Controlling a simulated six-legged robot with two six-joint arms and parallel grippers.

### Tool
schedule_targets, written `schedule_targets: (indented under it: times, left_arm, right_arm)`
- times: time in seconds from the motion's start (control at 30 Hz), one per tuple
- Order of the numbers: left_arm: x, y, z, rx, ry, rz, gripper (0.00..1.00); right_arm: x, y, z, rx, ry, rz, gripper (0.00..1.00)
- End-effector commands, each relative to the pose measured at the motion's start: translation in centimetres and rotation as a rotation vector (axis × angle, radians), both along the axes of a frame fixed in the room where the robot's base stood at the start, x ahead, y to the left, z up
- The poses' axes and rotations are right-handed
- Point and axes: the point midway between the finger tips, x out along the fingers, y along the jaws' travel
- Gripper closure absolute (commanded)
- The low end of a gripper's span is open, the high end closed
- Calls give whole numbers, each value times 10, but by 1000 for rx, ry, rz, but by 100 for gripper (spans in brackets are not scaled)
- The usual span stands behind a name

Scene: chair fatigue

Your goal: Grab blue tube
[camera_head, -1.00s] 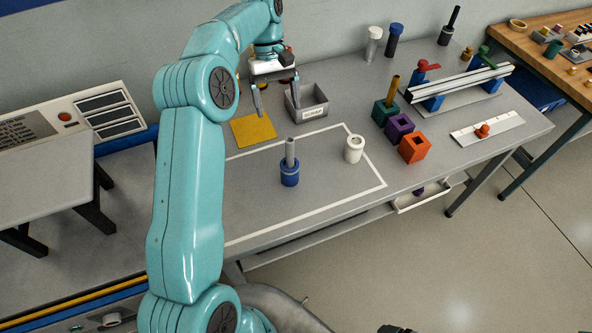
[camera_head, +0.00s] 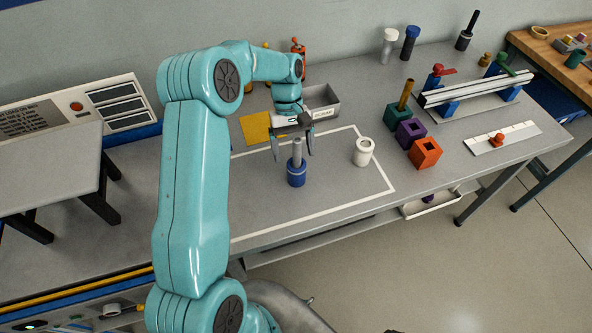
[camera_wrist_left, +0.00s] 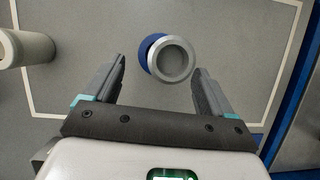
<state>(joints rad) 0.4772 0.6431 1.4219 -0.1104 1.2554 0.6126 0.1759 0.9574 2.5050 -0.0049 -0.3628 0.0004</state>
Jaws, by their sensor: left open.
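A blue cylinder (camera_head: 296,178) with a grey tube (camera_head: 297,152) rising from its top stands upright on the grey table inside the white outline. In the left wrist view the grey tube's round open top (camera_wrist_left: 172,57) hides most of the blue part (camera_wrist_left: 149,45). My left gripper (camera_head: 292,152) points down over it, open and empty. In the left wrist view the tube top lies just beyond and between the fingertips (camera_wrist_left: 160,74); I cannot tell whether they touch it. A dark tube with a blue top (camera_head: 410,43) stands at the back. My right gripper is not in view.
A white cylinder (camera_head: 363,152) stands to the right of the blue one. Teal, purple (camera_head: 410,133) and orange (camera_head: 426,153) blocks sit further right. A grey bin (camera_head: 324,103) and a yellow sheet (camera_head: 256,128) lie behind. The front of the outlined area is clear.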

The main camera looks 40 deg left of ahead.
Motion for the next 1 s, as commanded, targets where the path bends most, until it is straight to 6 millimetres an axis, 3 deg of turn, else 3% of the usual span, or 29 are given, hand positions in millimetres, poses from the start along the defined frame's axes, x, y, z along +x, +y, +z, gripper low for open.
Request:
schedule_targets:
  times: [0.2, 0.47, 0.6, 0.67, 1.0]
  left_arm:
    - [-5, -8, -28, -1, 1, -1, 16]
    - [-5, -9, -31, 0, 0, -1, 16]
    - [-5, -9, -31, 0, 0, -1, 61]
    - [-5, -9, -31, 0, 0, -1, 78]
    - [-4, -9, -27, 1, -2, -1, 78]
  right_arm:
    - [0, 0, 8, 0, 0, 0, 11]
    - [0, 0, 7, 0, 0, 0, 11]
    - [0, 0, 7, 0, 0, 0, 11]
    - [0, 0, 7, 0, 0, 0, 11]
    - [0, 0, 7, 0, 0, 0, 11]
